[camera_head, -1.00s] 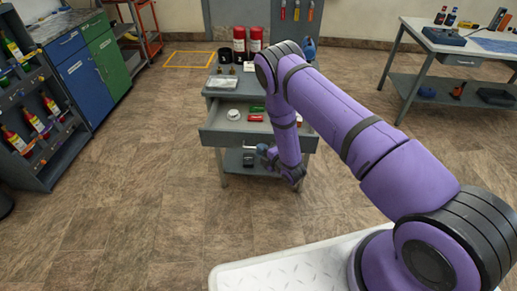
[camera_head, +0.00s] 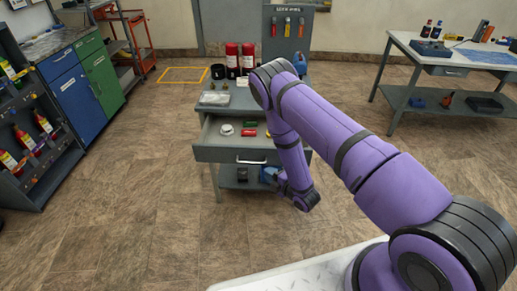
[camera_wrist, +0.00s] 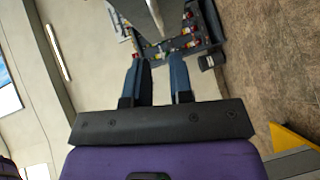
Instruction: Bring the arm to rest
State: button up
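My purple arm reaches over the front right of the grey tool cart (camera_head: 212,152) in the head view and bends down at the elbow. Its wrist hangs in front of the cart's right side, with my gripper (camera_head: 277,180) pointing left, small and partly hidden. In the wrist view my gripper (camera_wrist: 158,75) shows two dark blue fingers standing apart with nothing between them. The gripper is open and empty. The cart's drawer (camera_head: 240,156) is pulled out and holds a white round item (camera_head: 227,130), a green item (camera_head: 249,124) and a red item (camera_head: 249,132).
A bottle rack (camera_head: 35,130) and blue and green cabinets (camera_head: 75,95) stand at left. A workbench (camera_head: 450,60) is at right. The floor (camera_head: 140,200) between is clear.

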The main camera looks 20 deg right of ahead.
jog(key=w+d+r+m+g+h, duration=0.1)
jog(key=w+r+m+h, duration=0.15)
jog(key=w+r, duration=0.4)
jog(key=w+d+r+m+h, duration=0.1)
jog(key=w+r+m, duration=0.2)
jog(key=r, duration=0.7)
jog(key=s+d+r+m+g+h, duration=0.1)
jog(key=s+d+r+m, duration=0.15)
jog(key=r, duration=0.75)
jog(key=s+d+r+m+g+h, duration=0.1)
jog(key=r+m+h, duration=0.15)
jog(key=r, duration=0.75)
jog(key=s+d+r+m+g, duration=0.3)
jog(key=s+r+m, duration=0.3)
jog(key=s+r, duration=0.9)
jog(key=s+r+m+g, duration=0.1)
jog(key=s+r+m, duration=0.1)
jog(key=s, duration=0.9)
jog(key=s+r+m+g, duration=0.2)
jog(key=s+m, duration=0.1)
jog(key=s, duration=0.9)
jog(key=shift+r+h, duration=0.3)
